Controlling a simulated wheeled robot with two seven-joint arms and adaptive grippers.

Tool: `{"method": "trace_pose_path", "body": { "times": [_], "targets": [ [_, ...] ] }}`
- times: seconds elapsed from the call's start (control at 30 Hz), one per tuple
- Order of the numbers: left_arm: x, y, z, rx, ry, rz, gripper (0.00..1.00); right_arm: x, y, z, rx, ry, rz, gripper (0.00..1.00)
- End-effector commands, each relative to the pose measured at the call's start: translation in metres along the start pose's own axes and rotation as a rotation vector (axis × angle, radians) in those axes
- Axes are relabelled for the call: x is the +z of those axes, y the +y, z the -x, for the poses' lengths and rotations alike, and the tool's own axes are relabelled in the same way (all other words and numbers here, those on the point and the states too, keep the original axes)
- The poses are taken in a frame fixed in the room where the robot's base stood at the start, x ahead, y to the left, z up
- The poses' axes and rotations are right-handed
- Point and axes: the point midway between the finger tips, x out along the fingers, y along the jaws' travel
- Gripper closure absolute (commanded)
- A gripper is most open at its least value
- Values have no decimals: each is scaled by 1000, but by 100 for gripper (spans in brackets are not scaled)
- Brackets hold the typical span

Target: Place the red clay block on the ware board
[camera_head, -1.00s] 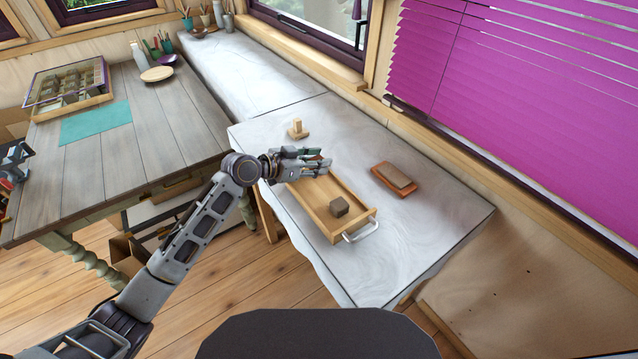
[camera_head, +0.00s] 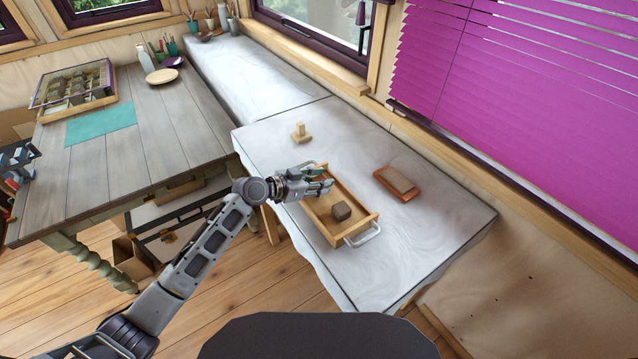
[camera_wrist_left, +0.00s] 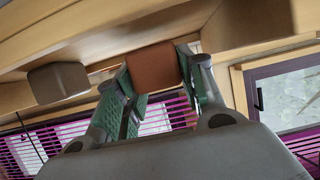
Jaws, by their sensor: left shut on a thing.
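My left gripper (camera_head: 325,184) is over the far left part of a shallow wooden tray (camera_head: 335,240) with a white handle. In the left wrist view its green-padded fingers are shut on a reddish-brown clay block (camera_wrist_left: 153,68); the head view barely shows this block. I cannot tell whether the held block touches the tray floor. A grey-brown block (camera_head: 341,212) sits in the tray's near end and shows in the wrist view (camera_wrist_left: 58,82). My right gripper is out of view.
A purple blind (camera_head: 520,100) hangs at right.

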Motion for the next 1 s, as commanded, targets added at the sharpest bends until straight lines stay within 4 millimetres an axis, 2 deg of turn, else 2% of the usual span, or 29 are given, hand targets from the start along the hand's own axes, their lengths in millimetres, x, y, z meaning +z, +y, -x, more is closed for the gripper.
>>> {"method": "trace_pose_path", "body": {
  "times": [0.13,0.6,0.63,0.7,0.8,1.0],
  "targets": [
    [10,0,-4,0,0,1,88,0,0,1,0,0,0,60],
    [14,0,-6,-1,1,0,88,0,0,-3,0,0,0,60],
    [14,0,-6,0,0,0,60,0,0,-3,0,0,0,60],
    [14,0,-5,0,0,0,51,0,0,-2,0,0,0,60],
    [14,0,-5,0,0,0,40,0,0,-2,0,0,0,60],
    [14,0,-5,0,0,0,40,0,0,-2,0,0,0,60]
  ]
}}
